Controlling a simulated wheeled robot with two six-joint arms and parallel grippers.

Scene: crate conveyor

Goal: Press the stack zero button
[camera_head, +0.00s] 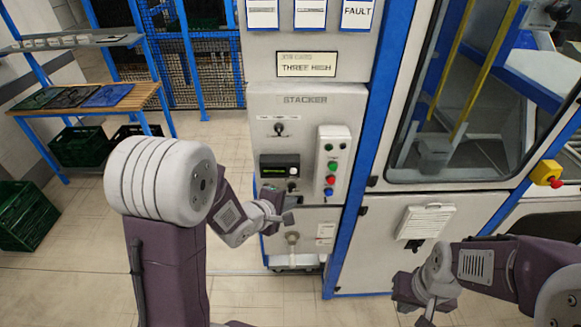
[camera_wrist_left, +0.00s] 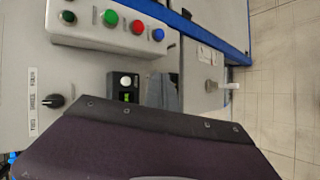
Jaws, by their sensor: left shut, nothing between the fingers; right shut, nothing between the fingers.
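The stacker panel (camera_head: 306,100) stands ahead in the head view. I cannot read which button is stack zero. My left gripper (camera_head: 287,213) is shut and empty, just below the display unit; contact cannot be told. My right gripper (camera_head: 426,316) is shut and empty, low at the right.
A selector knob (camera_head: 279,129) sits above the display unit. A grey spout-like fitting (camera_head: 292,238) juts out below. A blue post (camera_head: 365,150) and a windowed machine (camera_head: 470,110) stand to the right, with a yellow-boxed red button (camera_head: 547,173). Shelves and green crates (camera_head: 28,215) stand left.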

